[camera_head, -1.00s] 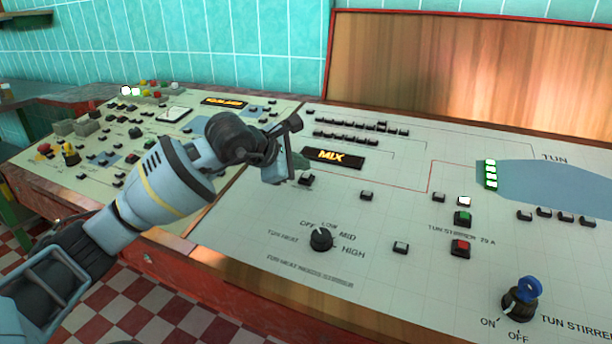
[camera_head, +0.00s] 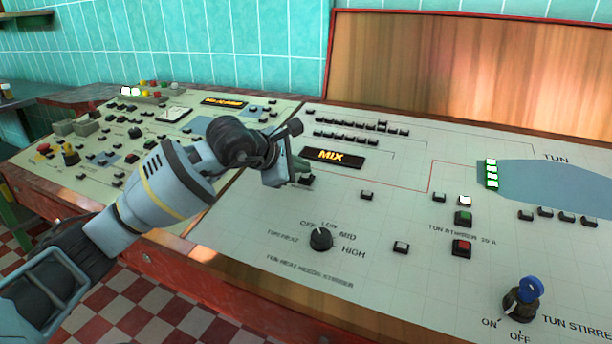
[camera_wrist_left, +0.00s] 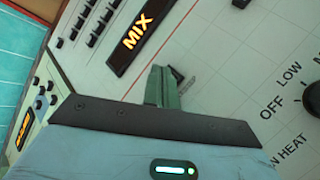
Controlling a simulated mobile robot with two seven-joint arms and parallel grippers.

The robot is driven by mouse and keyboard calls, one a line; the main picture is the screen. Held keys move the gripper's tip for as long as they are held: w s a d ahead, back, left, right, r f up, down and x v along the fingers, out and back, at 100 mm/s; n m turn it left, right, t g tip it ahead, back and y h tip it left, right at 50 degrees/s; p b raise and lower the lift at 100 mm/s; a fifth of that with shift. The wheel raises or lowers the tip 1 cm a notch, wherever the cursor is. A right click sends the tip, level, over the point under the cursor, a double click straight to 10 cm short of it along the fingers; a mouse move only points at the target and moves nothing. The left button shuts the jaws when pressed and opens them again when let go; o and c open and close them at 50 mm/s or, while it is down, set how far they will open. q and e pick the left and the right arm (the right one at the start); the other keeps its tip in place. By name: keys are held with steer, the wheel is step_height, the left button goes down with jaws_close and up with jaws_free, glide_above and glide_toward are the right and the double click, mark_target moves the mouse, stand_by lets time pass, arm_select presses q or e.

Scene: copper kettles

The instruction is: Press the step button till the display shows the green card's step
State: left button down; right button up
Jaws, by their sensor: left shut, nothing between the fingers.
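The black display (camera_head: 333,157) reads MIX in orange letters; it also shows in the wrist view (camera_wrist_left: 141,33). A small dark button (camera_head: 306,180) sits just below the display's left end. My left gripper (camera_head: 299,165) is shut and empty, its greenish fingertips right at this button. In the wrist view the fingertips (camera_wrist_left: 158,74) partly hide the dark button (camera_wrist_left: 177,76); I cannot tell whether they touch it or press it. I cannot make out a green card. My right gripper is not in view.
A heat knob (camera_head: 321,239) and a small button (camera_head: 366,195) are on the panel to the right. Rows of dark buttons (camera_head: 350,124) lie behind the display.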

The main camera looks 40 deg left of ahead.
arm_select(q)
steer(key=shift+f, duration=0.2)
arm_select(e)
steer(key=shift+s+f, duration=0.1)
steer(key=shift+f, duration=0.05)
arm_select(q)
steer(key=shift+w+f, duration=0.1)
steer(key=shift+f, duration=0.05)
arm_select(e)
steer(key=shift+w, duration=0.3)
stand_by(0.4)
arm_select(q)
steer(key=shift+r+p, duration=0.4)
steer(key=shift+r, duration=0.35)
steer(key=shift+s, duration=0.2)
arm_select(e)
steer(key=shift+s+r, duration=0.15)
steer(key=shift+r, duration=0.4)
arm_select(q)
steer(key=r+p, duration=0.2)
steer(key=r, duration=0.1)
steer(key=s+r+p, duration=0.1)
steer(key=r, duration=0.1)
steer(key=shift+d+p, duration=0.15)
steer(key=shift+p, duration=0.15)
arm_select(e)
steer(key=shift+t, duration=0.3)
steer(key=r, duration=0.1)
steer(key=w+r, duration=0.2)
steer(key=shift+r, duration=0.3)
